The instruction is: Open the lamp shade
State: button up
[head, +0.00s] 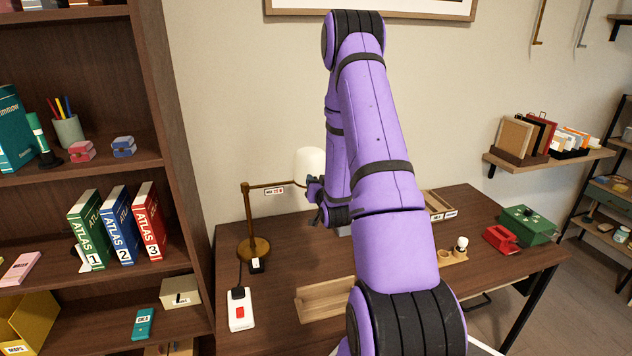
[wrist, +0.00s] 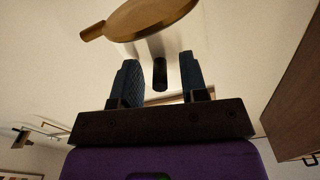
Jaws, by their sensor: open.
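The desk lamp has a white shade (head: 310,163) on a brass arm (head: 262,186) and a round brass base (head: 253,248). A small label hangs from its arm. My gripper (head: 314,186) is just below the shade in the head view, partly hidden by my own arm. In the wrist view my gripper (wrist: 160,84) has its two dark fingers apart. A small dark cylinder (wrist: 160,73) shows in the gap between them, and a brass disc (wrist: 150,18) with a side tab lies beyond. I cannot tell whether the fingers touch anything.
The wooden desk (head: 285,265) holds a power strip (head: 241,310) with a red switch, a wooden tray (head: 325,300), a bulb stand (head: 453,256), a red box (head: 502,239) and a green box (head: 527,225). A bookshelf (head: 165,110) stands close on the left.

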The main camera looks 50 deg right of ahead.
jog(key=shift+c, duration=0.4)
grip_shut()
jog(key=shift+r, duration=0.1)
